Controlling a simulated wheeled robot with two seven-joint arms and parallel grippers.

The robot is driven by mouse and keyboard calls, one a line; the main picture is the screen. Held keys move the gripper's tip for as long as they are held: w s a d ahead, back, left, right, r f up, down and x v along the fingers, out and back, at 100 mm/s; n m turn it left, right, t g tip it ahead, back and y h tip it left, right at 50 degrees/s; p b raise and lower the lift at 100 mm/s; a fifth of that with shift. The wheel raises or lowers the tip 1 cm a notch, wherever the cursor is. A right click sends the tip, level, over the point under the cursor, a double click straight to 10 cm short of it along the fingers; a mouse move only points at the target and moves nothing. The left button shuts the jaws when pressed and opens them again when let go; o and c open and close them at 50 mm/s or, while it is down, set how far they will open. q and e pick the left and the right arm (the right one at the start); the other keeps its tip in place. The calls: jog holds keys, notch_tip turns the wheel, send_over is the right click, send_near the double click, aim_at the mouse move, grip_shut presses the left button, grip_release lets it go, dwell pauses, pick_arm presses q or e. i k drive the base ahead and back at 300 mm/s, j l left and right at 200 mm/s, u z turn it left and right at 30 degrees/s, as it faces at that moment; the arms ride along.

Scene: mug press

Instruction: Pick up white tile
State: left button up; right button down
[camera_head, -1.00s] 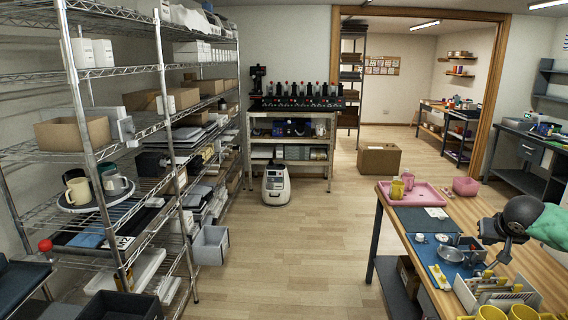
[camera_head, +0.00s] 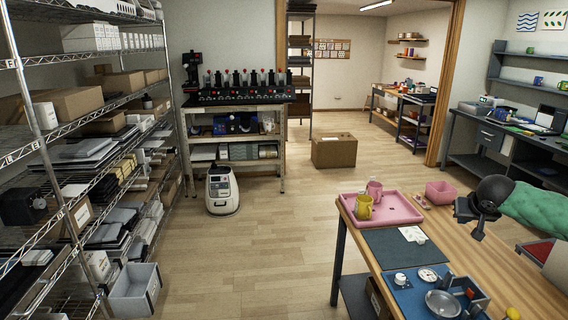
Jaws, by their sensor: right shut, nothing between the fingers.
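A small flat white piece (camera_head: 412,234) lies on the dark green mat on the wooden workbench; it may be the white tile, but it is too small to be sure. A round white piece with a red mark (camera_head: 428,275) and a small white round object (camera_head: 400,279) lie on the blue mat in front of it. My right gripper (camera_head: 469,221) is shut and empty, above the bench to the right of the mats and apart from these things. My left gripper is out of view.
A pink tray (camera_head: 400,212) holds a yellow mug (camera_head: 363,207) and a pink mug (camera_head: 375,189). A pink bin (camera_head: 440,192) stands behind my right gripper. A metal bowl (camera_head: 443,303) sits on the blue mat.

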aim_at(70, 191)
jog(key=i, duration=1.9)
jog(key=i+u, duration=0.3)
jog(key=i+l+u, duration=0.25)
jog(key=i, duration=0.25)
jog(key=i+l+u, duration=0.3)
jog(key=j+u, duration=0.1)
jog(key=u, duration=2)
jog(key=i+l, duration=0.05)
jog(key=l, duration=0.05)
